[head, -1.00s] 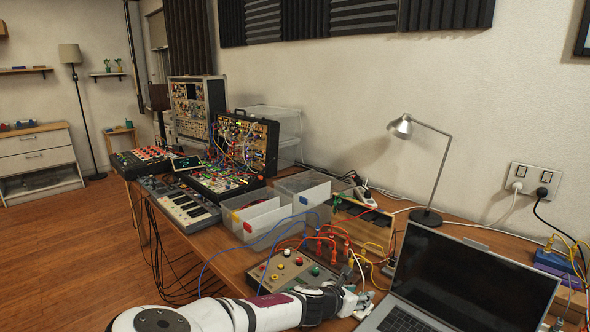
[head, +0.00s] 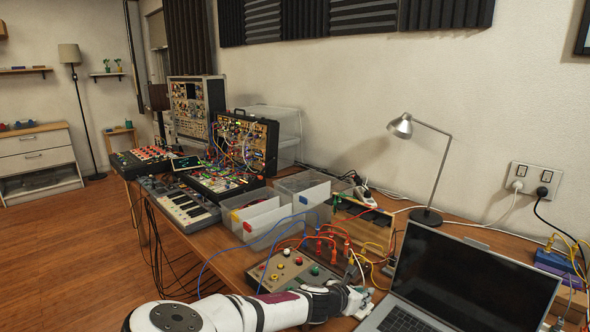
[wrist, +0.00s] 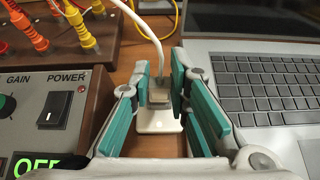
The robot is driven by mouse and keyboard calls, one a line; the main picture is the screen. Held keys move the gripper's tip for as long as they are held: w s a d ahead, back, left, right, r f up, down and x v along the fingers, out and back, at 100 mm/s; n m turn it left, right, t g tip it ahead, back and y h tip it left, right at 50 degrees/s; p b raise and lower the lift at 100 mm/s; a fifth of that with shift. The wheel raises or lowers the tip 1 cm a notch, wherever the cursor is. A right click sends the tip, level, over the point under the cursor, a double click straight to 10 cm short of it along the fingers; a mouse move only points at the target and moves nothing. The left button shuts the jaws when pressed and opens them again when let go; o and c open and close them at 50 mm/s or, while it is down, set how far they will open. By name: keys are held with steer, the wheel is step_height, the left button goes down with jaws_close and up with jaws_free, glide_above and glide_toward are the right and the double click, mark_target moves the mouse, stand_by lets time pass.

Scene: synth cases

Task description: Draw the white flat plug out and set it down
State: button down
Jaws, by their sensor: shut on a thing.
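In the head view my gripper (head: 355,297) is low at the table's front, between the control box and the laptop, and the plug is too small to make out there.
The laptop (head: 468,280) stands close on the right. The grey control box (head: 288,270) with knobs is on the left. Clear bins (head: 262,222) and a lamp (head: 428,215) are farther back. Bare wood shows narrowly around my gripper.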

steer(key=shift+r, duration=0.15)
steer(key=shift+r+p, duration=0.35)
steer(key=shift+p, duration=0.05)
steer(key=shift+r+p, duration=0.95)
steer(key=shift+r, duration=0.4)
